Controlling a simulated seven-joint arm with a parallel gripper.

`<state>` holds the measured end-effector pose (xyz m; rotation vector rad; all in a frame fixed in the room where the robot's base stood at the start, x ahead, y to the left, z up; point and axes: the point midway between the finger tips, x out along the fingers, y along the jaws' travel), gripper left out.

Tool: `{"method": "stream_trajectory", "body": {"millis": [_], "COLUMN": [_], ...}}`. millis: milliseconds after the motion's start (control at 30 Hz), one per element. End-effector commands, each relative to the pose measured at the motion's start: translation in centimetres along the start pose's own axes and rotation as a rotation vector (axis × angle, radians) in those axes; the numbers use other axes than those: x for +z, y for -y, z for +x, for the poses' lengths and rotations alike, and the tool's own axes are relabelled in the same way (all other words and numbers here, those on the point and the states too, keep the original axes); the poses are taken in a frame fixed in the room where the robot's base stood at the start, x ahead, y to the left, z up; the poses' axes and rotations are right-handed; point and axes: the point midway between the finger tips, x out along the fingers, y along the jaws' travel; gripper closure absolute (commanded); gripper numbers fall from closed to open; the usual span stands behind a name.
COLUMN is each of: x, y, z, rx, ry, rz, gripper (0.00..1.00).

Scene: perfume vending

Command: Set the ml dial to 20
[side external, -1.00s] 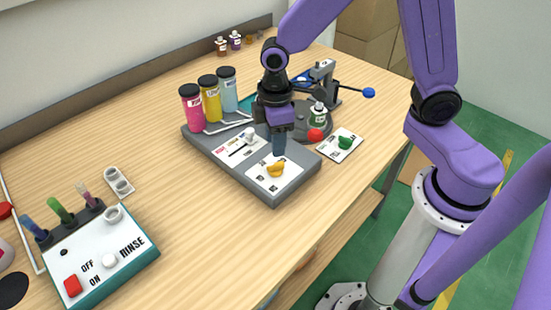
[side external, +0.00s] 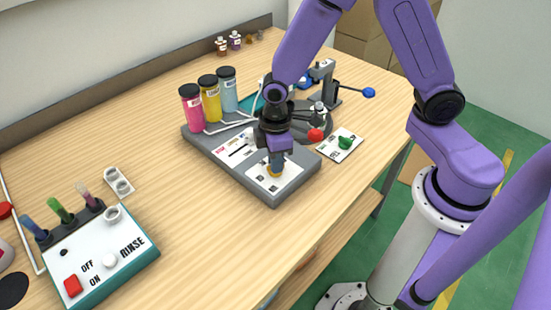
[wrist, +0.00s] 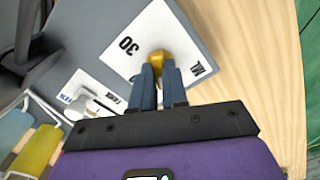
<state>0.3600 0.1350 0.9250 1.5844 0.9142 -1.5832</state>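The yellow ml dial (wrist: 158,60) sits on a white label plate (wrist: 122,53) on the grey dispenser base. My gripper (side external: 276,172) is down at the dial, pointing at the plate. In the wrist view my two blue fingers (wrist: 159,76) stand close together, one on each side of the dial's near part. Whether they press on it I cannot tell. In the side view only a little yellow shows under the fingertips, so the dial's pointing direction is hidden.
A rinse box (side external: 100,256) stands front left.

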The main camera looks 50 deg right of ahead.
Motion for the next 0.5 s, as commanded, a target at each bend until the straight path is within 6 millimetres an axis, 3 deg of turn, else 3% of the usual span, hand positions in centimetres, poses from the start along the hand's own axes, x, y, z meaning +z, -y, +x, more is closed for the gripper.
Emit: {"method": "stream_trajectory", "body": {"millis": [500], "x": [-0.01], "y": [0.05], "z": [-0.03], "rx": [0.000], "ry": [0.001], "rz": [0.077], "gripper": [1.00]}}
